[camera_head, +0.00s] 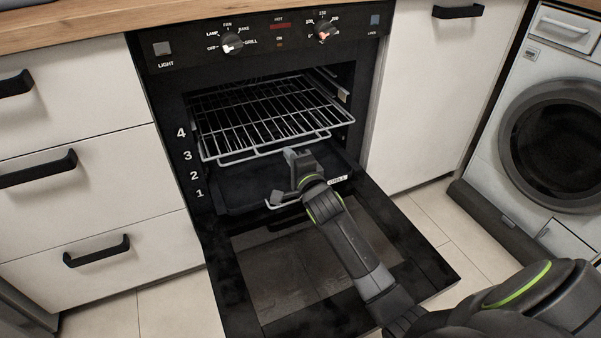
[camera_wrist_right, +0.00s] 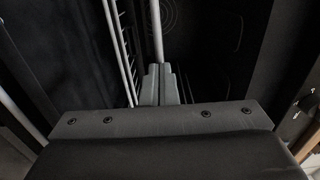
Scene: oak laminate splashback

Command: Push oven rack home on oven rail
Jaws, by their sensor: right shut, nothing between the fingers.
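The oven rack (camera_head: 262,112), a silver wire grid, sits inside the open oven near the numbers 3 and 4. Its front bar stands out toward the opening. Part of an oven rail (camera_head: 333,85) shows at the right inner wall. My right gripper (camera_head: 298,157) is shut and empty, just in front of and below the rack's front bar. In the wrist view its fingertips (camera_wrist_right: 160,82) are together near a silver bar, with the rack's wires (camera_wrist_right: 122,45) to the left. I cannot tell whether they touch the rack. My left gripper is out of view.
The oven door (camera_head: 300,255) hangs open in front, under my right arm. A dark tray (camera_head: 240,185) lies below the rack. White drawers (camera_head: 85,170) stand left; a cabinet (camera_head: 430,90) and washing machine (camera_head: 560,130) stand right.

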